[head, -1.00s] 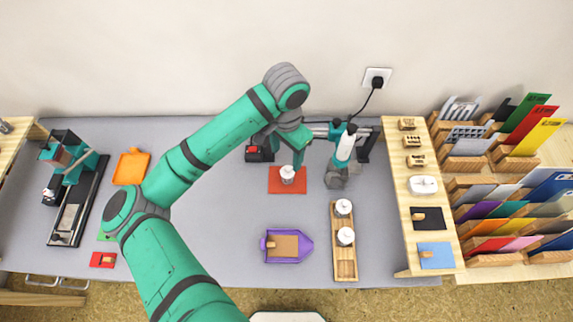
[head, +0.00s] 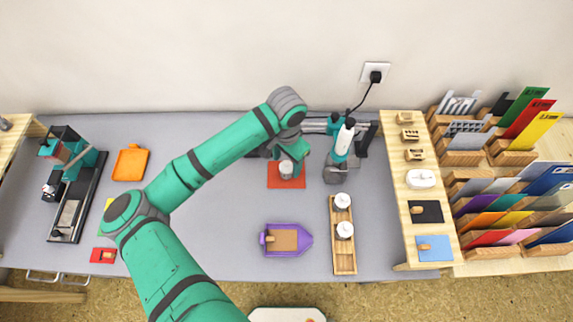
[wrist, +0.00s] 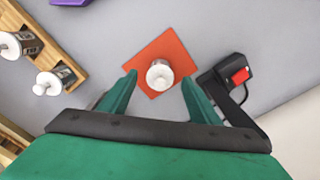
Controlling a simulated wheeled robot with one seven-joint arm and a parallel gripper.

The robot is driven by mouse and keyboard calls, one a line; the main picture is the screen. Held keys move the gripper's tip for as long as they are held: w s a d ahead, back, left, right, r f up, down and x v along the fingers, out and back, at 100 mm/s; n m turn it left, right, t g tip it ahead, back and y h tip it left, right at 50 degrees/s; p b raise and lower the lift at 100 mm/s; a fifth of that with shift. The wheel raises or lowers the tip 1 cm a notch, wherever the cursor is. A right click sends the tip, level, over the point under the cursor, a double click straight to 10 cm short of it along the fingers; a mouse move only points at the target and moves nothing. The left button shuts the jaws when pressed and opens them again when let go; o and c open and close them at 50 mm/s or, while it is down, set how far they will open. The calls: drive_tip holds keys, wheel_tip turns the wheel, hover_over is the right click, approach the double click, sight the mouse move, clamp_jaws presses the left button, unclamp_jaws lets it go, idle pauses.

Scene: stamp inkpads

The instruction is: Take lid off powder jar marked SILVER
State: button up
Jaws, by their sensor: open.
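A small jar with a white lid stands upright on an orange-red mat (head: 274,183). In the wrist view the jar's white lid (wrist: 159,75) shows from above near the middle of the mat (wrist: 178,52). My gripper (wrist: 158,82) is open, with its green fingers on either side of the jar in that view; I cannot tell whether they touch it. In the head view my gripper (head: 296,158) is over the jar and partly hides it. Two more white-lidded jars (head: 342,201) (head: 345,230) stand in a wooden tray (head: 344,262). I cannot read any jar's label.
A teal and white tool on a stand (head: 342,142) is right of my gripper. A purple tray (head: 287,250) lies in front. A wooden shelf (head: 404,200) bounds the right side. Grey table is clear left of the mat.

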drive_tip(key=c, duration=1.1)
drive_tip(key=shift+r, duration=0.2)
drive_tip(key=shift+c, duration=0.3)
